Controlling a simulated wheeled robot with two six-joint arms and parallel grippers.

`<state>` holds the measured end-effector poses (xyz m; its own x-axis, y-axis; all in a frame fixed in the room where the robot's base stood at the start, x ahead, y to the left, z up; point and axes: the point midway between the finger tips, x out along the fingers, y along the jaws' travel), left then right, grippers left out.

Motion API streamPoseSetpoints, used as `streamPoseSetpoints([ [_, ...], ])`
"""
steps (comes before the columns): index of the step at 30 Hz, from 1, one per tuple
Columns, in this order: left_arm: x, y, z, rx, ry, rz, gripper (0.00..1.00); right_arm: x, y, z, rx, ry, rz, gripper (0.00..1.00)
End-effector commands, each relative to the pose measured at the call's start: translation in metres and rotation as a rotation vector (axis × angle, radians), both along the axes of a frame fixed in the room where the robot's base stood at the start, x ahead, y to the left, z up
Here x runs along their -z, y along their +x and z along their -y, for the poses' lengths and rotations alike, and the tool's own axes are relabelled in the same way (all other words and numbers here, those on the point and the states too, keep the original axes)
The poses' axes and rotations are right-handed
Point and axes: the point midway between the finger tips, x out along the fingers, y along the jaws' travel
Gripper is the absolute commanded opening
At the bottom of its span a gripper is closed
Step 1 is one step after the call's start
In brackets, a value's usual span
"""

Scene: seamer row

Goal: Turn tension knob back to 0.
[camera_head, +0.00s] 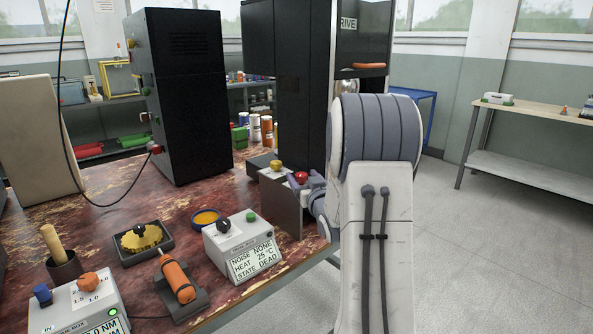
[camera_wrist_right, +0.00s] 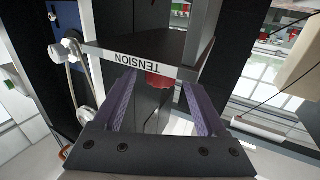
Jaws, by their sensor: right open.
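The red knob (camera_head: 301,176) sits at the edge of the bench by an upright dark plate. In the right wrist view the red knob (camera_wrist_right: 159,81) shows between the far ends of my fingers, partly hidden under a plate edge marked TENSION (camera_wrist_right: 131,60). The label reads upside down there. My right gripper (camera_head: 307,184) is at the knob, mostly hidden by my own arm in the head view. In the wrist view the right gripper (camera_wrist_right: 160,88) has its purple fingers apart, with gaps beside the knob. The knob's scale and setting cannot be read. My left gripper is out of view.
A yellow knob (camera_head: 276,165) stands just left of the red one. The grey box (camera_head: 240,243) reading STATE DEAD, an orange-handled tool (camera_head: 178,282) and a black tray (camera_head: 143,246) lie on the bench. A tall black cabinet (camera_head: 183,90) stands behind. The floor right is clear.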

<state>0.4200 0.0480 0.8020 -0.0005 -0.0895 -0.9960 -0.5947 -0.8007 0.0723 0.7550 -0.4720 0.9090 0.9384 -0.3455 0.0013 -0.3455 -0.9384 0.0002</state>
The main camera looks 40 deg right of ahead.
Motion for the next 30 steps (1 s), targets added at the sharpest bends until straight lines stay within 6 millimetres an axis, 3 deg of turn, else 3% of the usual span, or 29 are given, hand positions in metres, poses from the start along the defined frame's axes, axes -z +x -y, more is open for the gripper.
streamPoseSetpoints([
  [3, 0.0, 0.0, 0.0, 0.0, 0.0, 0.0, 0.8, 0.001, 0.021, 0.006, -0.003, 0.0, -0.001, 0.74],
  [9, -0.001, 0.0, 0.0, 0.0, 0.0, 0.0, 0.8, 0.0, 0.041, 0.012, -0.003, 0.0, 0.0, 0.74],
  [19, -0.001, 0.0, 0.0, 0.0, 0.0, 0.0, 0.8, 0.0, 0.046, 0.014, -0.002, 0.001, -0.001, 0.74],
  [20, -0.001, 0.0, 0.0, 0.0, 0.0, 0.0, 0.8, 0.0, 0.046, 0.014, -0.002, 0.0, -0.001, 0.7],
  [25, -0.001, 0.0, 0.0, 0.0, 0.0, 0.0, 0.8, 0.0, 0.045, 0.014, -0.003, 0.0, -0.001, 0.05],
  [26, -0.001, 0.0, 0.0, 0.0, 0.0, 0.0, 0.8, 0.0, 0.045, 0.014, -0.003, 0.0, -0.001, 0.0],
  [30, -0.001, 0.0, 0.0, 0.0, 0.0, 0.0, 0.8, 0.0, 0.045, 0.014, -0.005, 0.0, -0.001, 0.0],
])
